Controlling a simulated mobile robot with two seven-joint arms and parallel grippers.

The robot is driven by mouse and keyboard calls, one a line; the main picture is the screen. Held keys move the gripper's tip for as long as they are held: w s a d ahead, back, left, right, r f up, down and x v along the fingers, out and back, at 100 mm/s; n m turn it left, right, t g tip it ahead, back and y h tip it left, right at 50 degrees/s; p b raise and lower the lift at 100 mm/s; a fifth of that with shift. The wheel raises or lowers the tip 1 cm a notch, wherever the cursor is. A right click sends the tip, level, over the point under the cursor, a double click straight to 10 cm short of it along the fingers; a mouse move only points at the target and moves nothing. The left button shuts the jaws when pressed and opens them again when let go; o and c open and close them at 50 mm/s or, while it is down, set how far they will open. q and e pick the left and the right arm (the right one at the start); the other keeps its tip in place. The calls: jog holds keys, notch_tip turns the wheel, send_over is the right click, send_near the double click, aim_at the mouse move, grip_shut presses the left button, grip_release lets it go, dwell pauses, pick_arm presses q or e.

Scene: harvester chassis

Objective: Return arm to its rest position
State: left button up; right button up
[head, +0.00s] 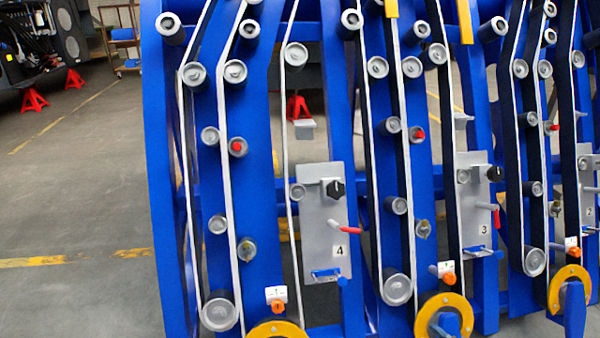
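Neither of my arms and neither gripper shows in the head view. The blue harvester chassis (255,150) fills the middle and right of the view. It carries several grey rollers with pale belts running over them. A grey plate marked 4 (323,222) has a black knob (335,188) and a red-handled lever (345,228). A similar plate marked 3 (474,205) is further right, and a plate marked 2 (587,190) is at the right edge.
Yellow rings (444,315) sit low on the chassis, with orange knobs (277,305) above them. The grey floor (75,215) at the left is open, with yellow lines. Red jack stands (33,99) and a dark machine (40,40) are at the back left.

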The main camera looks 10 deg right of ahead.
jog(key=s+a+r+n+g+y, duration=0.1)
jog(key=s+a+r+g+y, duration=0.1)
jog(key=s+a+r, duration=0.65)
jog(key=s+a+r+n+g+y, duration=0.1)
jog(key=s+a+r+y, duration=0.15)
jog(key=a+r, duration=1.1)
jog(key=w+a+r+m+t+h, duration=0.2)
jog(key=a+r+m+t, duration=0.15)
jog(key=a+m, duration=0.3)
pick_arm(q)
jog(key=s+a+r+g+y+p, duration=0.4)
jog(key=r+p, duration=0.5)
jog(key=p, duration=2.5)
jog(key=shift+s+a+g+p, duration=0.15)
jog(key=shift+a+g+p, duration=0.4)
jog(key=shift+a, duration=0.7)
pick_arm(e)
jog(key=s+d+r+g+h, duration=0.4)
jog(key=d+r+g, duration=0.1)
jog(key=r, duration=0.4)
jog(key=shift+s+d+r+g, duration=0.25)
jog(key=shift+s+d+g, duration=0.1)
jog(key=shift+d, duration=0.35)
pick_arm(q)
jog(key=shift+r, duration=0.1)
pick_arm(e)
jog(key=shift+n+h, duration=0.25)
